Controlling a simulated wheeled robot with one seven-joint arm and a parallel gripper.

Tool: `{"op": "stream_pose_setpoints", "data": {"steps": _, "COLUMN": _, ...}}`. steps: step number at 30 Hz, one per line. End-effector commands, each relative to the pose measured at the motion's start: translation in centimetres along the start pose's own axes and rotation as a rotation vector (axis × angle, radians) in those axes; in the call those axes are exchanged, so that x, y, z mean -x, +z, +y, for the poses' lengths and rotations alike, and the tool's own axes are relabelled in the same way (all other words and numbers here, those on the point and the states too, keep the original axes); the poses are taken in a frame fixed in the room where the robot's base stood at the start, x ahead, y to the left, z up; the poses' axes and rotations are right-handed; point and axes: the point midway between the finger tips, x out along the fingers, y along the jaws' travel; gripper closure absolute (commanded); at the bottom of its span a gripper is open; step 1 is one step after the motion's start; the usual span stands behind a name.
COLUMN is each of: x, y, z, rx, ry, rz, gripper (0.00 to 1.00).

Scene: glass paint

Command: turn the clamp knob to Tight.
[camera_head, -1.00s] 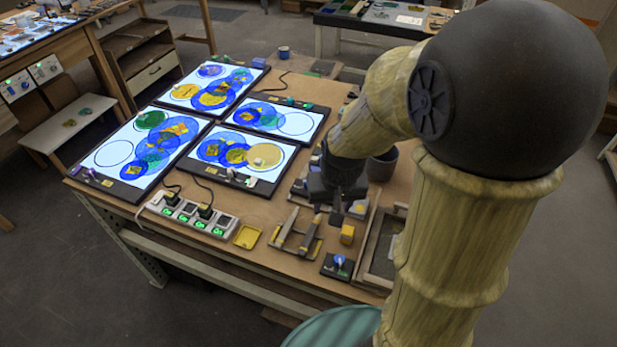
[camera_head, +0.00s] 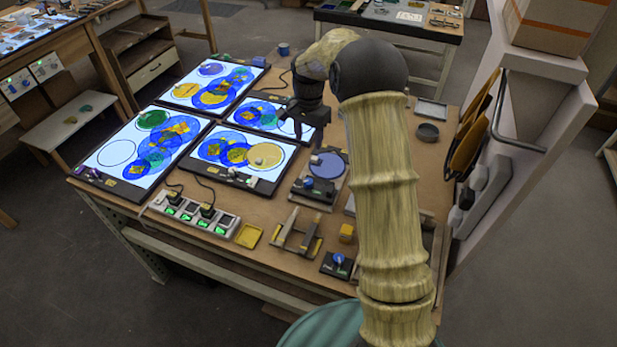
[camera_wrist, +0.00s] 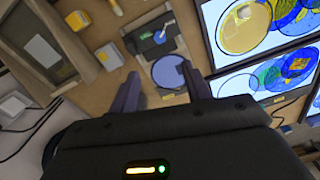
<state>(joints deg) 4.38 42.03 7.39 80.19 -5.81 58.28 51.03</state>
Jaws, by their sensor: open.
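A fixture with a blue disc (camera_head: 327,165) stands mid-bench in the head view. A dark block with a small knob (camera_head: 309,183) sits at its near end. In the wrist view the disc (camera_wrist: 167,71) shows between the fingers, and the knob (camera_wrist: 160,37) with a light pointer shows above it. A separate dark box with a blue dial (camera_head: 338,260) stands near the front edge. Labels are too small to read, so I cannot tell which knob is the clamp's or its setting. My gripper (camera_head: 300,128) is open and empty, raised above the bench beyond the disc.
Lit panels (camera_head: 240,160) with coloured glass cover the left of the bench. A power strip (camera_head: 193,213), a yellow tray (camera_head: 248,236) and a yellow block (camera_head: 346,233) lie toward the front. A dark round dish (camera_head: 428,131) is at the back right. My arm hides part of the bench's right side.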

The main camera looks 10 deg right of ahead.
Motion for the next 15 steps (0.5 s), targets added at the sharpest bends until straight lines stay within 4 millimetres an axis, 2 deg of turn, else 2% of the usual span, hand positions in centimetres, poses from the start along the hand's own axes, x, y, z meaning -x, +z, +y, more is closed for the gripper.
{"op": "stream_pose_setpoints", "data": {"steps": 8, "x": -0.2, "y": 0.0, "z": 0.0, "rx": 0.002, "ry": 0.0, "rz": 0.0, "gripper": 0.52}}
{"op": "stream_pose_setpoints", "data": {"steps": 15, "x": -2.8, "y": 0.1, "z": 0.1, "rx": 0.004, "ry": 0.002, "rz": -0.002, "gripper": 0.52}}
